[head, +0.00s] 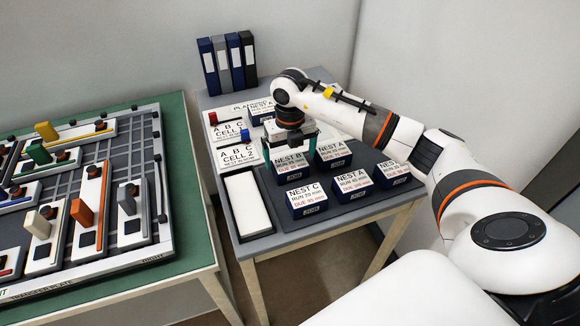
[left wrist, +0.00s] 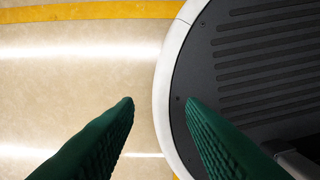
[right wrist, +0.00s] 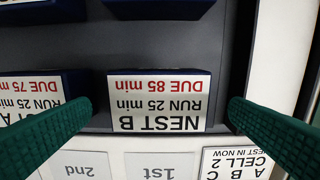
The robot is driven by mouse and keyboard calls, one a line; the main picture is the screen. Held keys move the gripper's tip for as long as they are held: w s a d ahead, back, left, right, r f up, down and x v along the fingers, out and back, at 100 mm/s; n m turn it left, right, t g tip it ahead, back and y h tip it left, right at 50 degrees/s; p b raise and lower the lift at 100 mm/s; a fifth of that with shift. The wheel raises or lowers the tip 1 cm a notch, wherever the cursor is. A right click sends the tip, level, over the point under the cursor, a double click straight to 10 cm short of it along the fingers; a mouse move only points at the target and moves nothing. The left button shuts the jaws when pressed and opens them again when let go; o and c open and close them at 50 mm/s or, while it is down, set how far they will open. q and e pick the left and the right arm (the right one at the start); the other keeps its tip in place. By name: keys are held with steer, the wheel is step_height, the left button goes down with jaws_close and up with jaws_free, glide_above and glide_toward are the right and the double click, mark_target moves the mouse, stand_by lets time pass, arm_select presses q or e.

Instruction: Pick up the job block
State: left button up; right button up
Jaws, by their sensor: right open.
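Several dark blue job blocks with white labels stand on a dark mat (head: 273,202) on the grey table. One, the NEST B block (head: 290,165), reads RUN 25 min, DUE 85 min. My right gripper (head: 290,142) is at this block, pointing down. In the right wrist view the NEST B block (right wrist: 158,102) lies between the spread fingers of my right gripper (right wrist: 160,104), with a gap on each side. Whether the fingertips reach below its top, I cannot tell. My left gripper (left wrist: 160,100) is open and empty, above floor and a round dark base.
Other blocks stand close by: NEST A (head: 333,152), NEST C (head: 308,197) and another NEST A (head: 352,184). A CELL 2 card (head: 238,155) and a white-topped tray (head: 248,204) lie left. Binders (head: 228,63) stand behind. A green table (head: 190,215) holds a fixture plate.

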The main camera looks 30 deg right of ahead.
mark_target(290, 163)
step_height(290, 163, down, 4)
steer(key=shift+d+r+p, duration=0.1)
steer(key=shift+r+p, duration=0.05)
steer(key=shift+p, duration=0.2)
steer(key=shift+f, duration=0.25)
steer(key=shift+c, duration=0.3)
steer(key=c, duration=0.9)
arm_select(q)
steer(key=shift+w+r, duration=0.4)
steer(key=shift+r, duration=0.15)
arm_select(e)
steer(key=shift+c, duration=0.2)
